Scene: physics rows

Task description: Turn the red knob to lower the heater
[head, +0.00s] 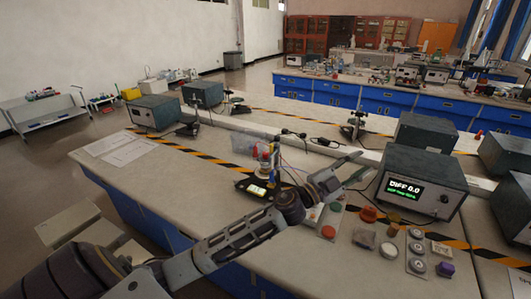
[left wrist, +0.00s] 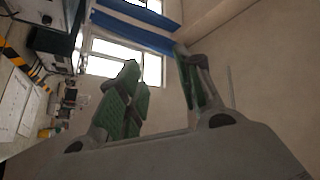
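My left gripper (head: 358,168) reaches in from the left over the workbench (head: 225,160). Its fingers are spread and empty, left of the display box. In the left wrist view the two green-padded fingers (left wrist: 160,95) stand apart with nothing between them. A red round knob or button (head: 328,232) sits on a small panel below the gripper, with a green one (head: 336,206) behind it. An orange-red round piece (head: 368,214) lies to the right. I cannot tell which is the heater's knob. A small apparatus with a lit display (head: 257,190) and coloured upright parts stands left of the gripper. My right gripper is not in view.
A grey box (head: 425,180) with a green readout stands right of the gripper. Grey round dials (head: 416,250), a purple piece (head: 445,269) and a brown piece (head: 393,229) are near the front right. Striped tape crosses the bench. The bench's left part is mostly clear.

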